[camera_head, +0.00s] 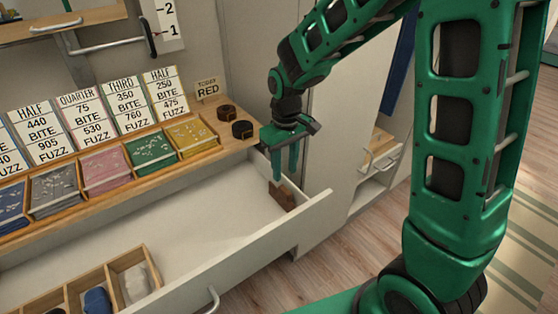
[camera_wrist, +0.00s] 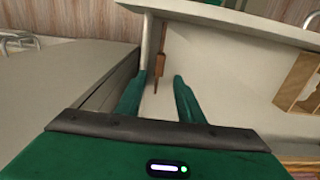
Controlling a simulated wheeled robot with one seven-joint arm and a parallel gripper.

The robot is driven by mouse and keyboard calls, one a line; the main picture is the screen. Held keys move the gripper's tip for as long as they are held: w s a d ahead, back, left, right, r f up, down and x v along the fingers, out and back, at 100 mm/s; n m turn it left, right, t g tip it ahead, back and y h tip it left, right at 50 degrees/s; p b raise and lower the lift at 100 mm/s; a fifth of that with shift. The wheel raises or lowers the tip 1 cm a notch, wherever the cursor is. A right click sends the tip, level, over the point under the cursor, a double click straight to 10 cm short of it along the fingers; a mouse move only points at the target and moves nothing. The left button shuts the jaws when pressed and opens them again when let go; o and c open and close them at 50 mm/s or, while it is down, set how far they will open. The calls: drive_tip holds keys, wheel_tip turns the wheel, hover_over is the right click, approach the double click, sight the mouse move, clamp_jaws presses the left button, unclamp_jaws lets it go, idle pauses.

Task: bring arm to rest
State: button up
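My gripper (camera_head: 284,176) is green and points down over the right end of the open drawer (camera_head: 190,222). Its two fingers stand apart, and I see nothing held between them. In the wrist view my gripper (camera_wrist: 160,78) also shows a gap between the fingertips. A small brown block-like thing (camera_head: 282,197) is in the drawer's right corner, just below the fingertips. The wrist view shows a brown thing (camera_wrist: 157,70) beyond the gap. I cannot tell whether the fingers touch it.
A wooden compartment box (camera_head: 127,262) sits in the drawer's front left. Coloured card trays (camera_head: 150,151) and number signs (camera_head: 125,105) line the ledge behind. Two dark round things (camera_head: 242,129) are at the ledge's right end. A cabinet with open shelves (camera_head: 372,190) stands right of the drawer.

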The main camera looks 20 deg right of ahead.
drive_tip(key=s+d+r+m, duration=0.3)
drive_tip(key=s+d+r, duration=0.1)
drive_tip(key=s+d, duration=0.25)
drive_tip(key=s+d+r+m, duration=0.2)
drive_tip(key=s+d+r, duration=0.25)
drive_tip(key=d, duration=0.35)
drive_tip(key=s+d+m, duration=0.2)
drive_tip(key=s, duration=0.5)
drive_tip(key=s+d+r+m, duration=0.1)
drive_tip(key=s+d+m, duration=0.2)
drive_tip(key=s, duration=0.5)
drive_tip(key=shift+d+r, duration=0.3)
drive_tip(key=shift+d, duration=0.05)
drive_tip(key=shift+w, duration=0.1)
drive_tip(key=shift+w+f, duration=0.25)
drive_tip(key=shift+w, duration=0.25)
